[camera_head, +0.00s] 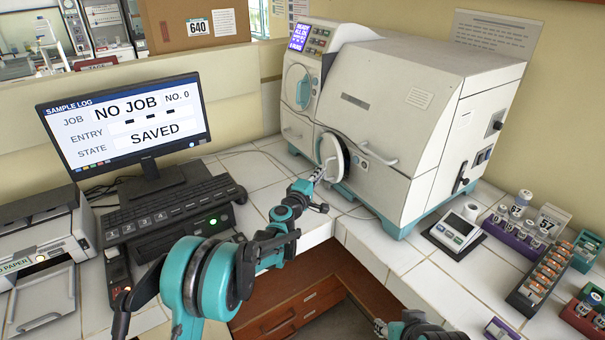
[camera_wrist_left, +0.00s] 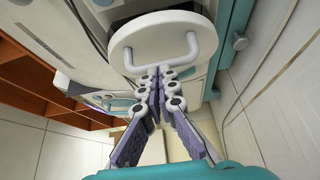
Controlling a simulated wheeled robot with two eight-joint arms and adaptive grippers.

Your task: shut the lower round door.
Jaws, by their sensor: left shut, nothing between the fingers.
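The lower round door (camera_head: 340,157) of the white incubator stands swung out from the front, at the lower left part of the machine. In the left wrist view the round white door (camera_wrist_left: 128,40) shows its U-shaped handle (camera_wrist_left: 193,47), with a dark opening behind it. My left gripper (camera_head: 319,174) is shut and empty, with its tips close to the door's lower left edge. In the left wrist view its closed fingers (camera_wrist_left: 158,82) are just below the door, by the handle; whether they touch cannot be told. My right gripper (camera_head: 381,327) is low at the bottom edge, mostly cut off.
The upper round door (camera_head: 296,88) looks closed. A monitor (camera_head: 130,120) and keyboard (camera_head: 165,208) stand to the left. A small scale (camera_head: 456,233) and racks of vials (camera_head: 540,275) stand to the right. Bare tiles (camera_head: 345,205) lie before the incubator.

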